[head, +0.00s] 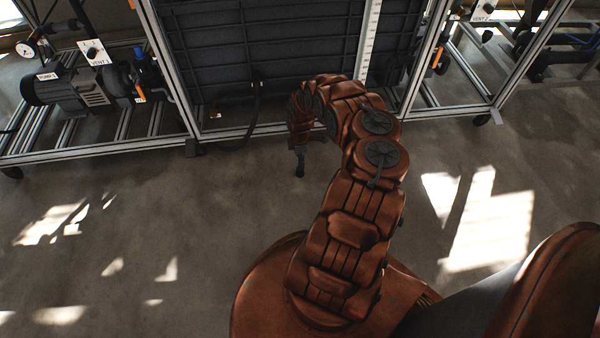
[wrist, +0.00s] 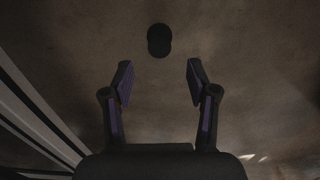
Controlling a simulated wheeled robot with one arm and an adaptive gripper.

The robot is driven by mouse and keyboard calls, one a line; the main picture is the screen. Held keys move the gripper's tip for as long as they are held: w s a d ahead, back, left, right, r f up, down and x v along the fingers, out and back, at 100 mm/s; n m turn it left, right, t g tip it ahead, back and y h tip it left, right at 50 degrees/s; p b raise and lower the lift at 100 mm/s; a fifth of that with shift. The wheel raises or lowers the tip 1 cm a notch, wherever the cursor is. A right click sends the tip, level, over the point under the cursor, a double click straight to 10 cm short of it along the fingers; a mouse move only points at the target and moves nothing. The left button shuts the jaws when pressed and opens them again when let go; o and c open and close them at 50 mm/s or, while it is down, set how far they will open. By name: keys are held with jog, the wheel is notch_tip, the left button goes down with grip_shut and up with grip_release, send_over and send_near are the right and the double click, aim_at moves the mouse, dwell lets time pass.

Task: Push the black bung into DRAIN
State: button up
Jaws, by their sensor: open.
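A small black rounded piece, which looks like the black bung (wrist: 159,41), is on the brown-grey floor in the wrist view. It is just beyond the fingertips, centred between them and apart from them. My gripper (wrist: 159,65) is open with nothing between its two fingers. In the head view my gripper (head: 299,166) hangs low over the floor in front of the rack, its fingers partly hidden by my wrist. I cannot pick out the bung in the head view. No DRAIN label is readable in either view.
A metal-framed rack (head: 180,95) with dark panels stands across the back. A motor pump (head: 75,85) sits on its left side, near a VENT 1 knob (head: 93,50). A black hose (head: 253,105) droops near the frame's foot. The floor (head: 190,220) in front is clear, with sunlit patches.

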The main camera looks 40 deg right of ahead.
aim_at(300, 171)
notch_tip(300, 171, down, 5)
jog(key=b, duration=0.4)
jog(key=shift+r, duration=0.1)
jog(key=shift+f+b, duration=0.75)
jog(key=shift+f, duration=1.1)
jog(key=shift+r+p, duration=0.1)
jog(key=shift+p, duration=0.3)
grip_shut()
